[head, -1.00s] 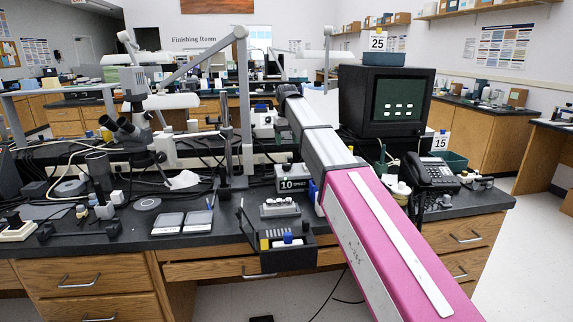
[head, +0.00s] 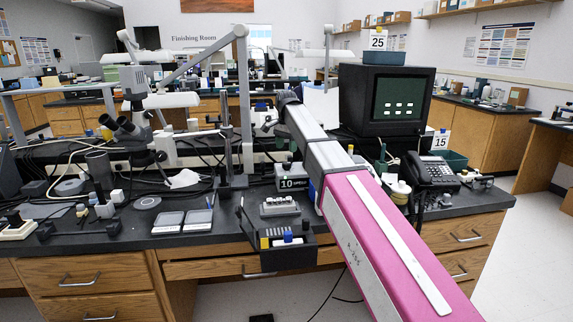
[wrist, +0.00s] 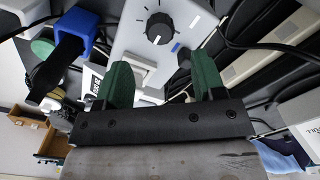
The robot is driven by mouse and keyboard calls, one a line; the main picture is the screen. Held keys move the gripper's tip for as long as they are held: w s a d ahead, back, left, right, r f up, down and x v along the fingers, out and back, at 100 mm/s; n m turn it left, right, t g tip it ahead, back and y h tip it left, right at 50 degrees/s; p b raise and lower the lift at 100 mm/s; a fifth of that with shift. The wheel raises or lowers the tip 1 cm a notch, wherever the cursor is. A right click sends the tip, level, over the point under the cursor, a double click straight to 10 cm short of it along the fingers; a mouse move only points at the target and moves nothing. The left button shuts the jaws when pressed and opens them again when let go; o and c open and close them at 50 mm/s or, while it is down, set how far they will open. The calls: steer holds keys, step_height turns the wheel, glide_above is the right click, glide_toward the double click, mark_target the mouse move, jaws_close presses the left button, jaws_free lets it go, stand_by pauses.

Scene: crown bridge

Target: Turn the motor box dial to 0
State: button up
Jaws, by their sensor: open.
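In the wrist view, the motor box (wrist: 139,45) is a light grey panel at the top middle. The marks are too small to read. My gripper (wrist: 162,80) has two green fingers, spread apart with nothing between them. The dial appears above the gap between the fingertips, and I see no contact. In the head view, my arm reaches over the bench, and its gripper end is not clearly visible.
A blue part (wrist: 77,24) and dark cables lie around the box in the wrist view.

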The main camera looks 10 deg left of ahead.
mark_target(287, 163)
step_height(287, 163, down, 8)
steer(key=shift+r, duration=0.1)
stand_by(0.4)
steer(key=c, duration=0.9)
